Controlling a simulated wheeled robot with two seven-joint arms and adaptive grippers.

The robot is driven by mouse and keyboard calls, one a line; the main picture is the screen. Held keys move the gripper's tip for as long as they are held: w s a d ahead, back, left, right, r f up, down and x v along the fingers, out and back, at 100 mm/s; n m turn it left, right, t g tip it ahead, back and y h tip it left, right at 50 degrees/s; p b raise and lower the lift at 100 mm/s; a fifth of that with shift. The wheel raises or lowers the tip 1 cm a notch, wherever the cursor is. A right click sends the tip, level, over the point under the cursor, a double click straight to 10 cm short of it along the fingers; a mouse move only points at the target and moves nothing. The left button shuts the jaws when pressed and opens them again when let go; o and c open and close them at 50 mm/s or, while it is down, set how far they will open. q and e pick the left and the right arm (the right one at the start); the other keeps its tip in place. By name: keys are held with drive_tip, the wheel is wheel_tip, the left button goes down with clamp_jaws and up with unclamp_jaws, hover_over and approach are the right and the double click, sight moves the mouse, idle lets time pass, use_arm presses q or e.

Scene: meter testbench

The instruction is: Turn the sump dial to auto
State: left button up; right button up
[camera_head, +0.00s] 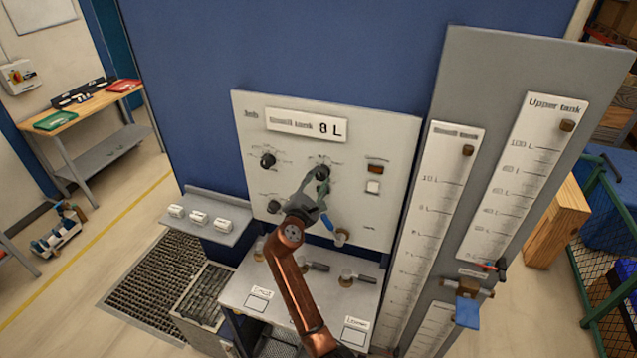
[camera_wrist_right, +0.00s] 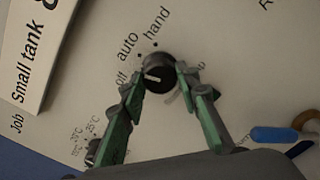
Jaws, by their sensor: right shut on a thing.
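The sump dial (camera_wrist_right: 158,75) is a round black knob with a white pointer mark on a pale panel (camera_head: 240,125). In the right wrist view, the labels "off", "auto" and "hand" run around its left and upper side. The pointer mark faces left, roughly toward "off". My right gripper (camera_wrist_right: 166,88) has its green fingers on either side of the knob and is shut on it. In the head view, the right gripper (camera_head: 319,181) reaches the panel below the dial's top (camera_head: 323,170) and partly covers it. My left gripper is not in view.
Two other black knobs, an upper (camera_head: 267,160) and a lower (camera_head: 273,206), sit left on the panel. A blue-handled valve (camera_head: 327,222) is close below the gripper. A shelf with white blocks (camera_head: 198,217) juts out at left. Tank gauges (camera_head: 440,200) stand at right.

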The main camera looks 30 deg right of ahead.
drive_tip(key=shift+f+m+b, duration=0.15)
drive_tip(key=shift+m+b, duration=0.55)
drive_tip(key=shift+m, duration=0.8)
drive_tip(key=o, duration=1.2)
drive_tip(key=shift+c, duration=0.2)
drive_tip(key=v, duration=0.7)
drive_tip(key=shift+s+a, duration=0.15)
drive_tip(key=shift+a, duration=0.1)
